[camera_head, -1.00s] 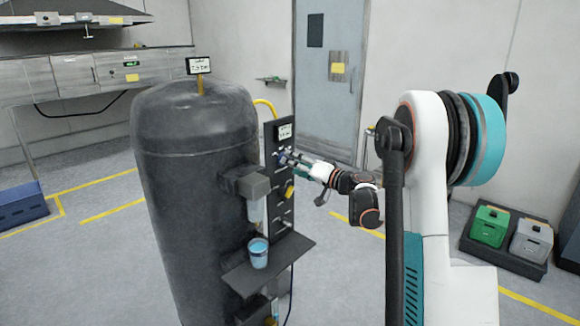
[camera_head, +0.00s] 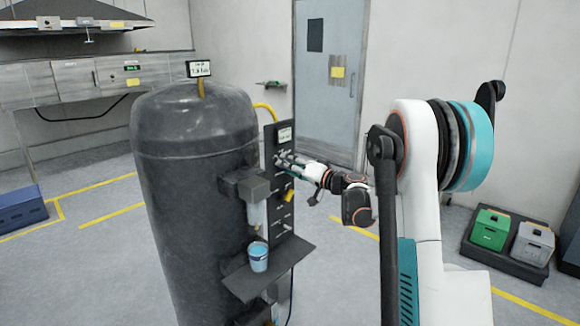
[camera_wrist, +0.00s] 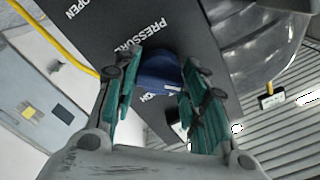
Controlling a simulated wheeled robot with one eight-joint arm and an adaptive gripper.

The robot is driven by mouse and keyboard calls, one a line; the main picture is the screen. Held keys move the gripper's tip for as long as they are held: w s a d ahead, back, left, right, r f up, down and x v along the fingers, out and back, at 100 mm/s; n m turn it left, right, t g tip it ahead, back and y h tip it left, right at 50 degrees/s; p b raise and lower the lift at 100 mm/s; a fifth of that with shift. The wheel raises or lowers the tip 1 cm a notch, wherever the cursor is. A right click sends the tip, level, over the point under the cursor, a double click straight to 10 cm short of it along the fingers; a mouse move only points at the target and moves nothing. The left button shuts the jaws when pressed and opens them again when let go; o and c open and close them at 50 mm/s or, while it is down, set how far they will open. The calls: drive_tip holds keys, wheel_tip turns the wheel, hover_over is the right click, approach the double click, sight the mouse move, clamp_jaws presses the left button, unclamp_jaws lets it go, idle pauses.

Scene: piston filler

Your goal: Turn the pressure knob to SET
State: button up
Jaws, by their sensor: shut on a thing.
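The pressure knob (camera_wrist: 158,72) is blue and sits on the dark control panel (camera_wrist: 90,35), below the word PRESSURE in the wrist view. My gripper (camera_wrist: 156,88) has its two green-padded fingers on either side of the knob, shut on it. In the head view my gripper (camera_head: 284,160) reaches the upper part of the panel (camera_head: 284,212) from the right and hides the knob. Lettering beside the knob is partly covered by the fingers, and I cannot read SET.
A large dark tank (camera_head: 195,200) stands left of the panel. A yellow knob (camera_head: 289,196) sits lower on the panel. A blue cup (camera_head: 258,256) stands on a dark shelf (camera_head: 288,258) below. A small display (camera_head: 285,136) tops the panel. A yellow hose (camera_wrist: 50,38) runs beside it.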

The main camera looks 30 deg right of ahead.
drive_tip(key=shift+m, duration=0.3)
drive_tip(key=shift+m+p, duration=0.45)
drive_tip(key=shift+m, duration=3.55)
drive_tip(key=o, duration=1.1)
drive_tip(key=v, duration=1.2)
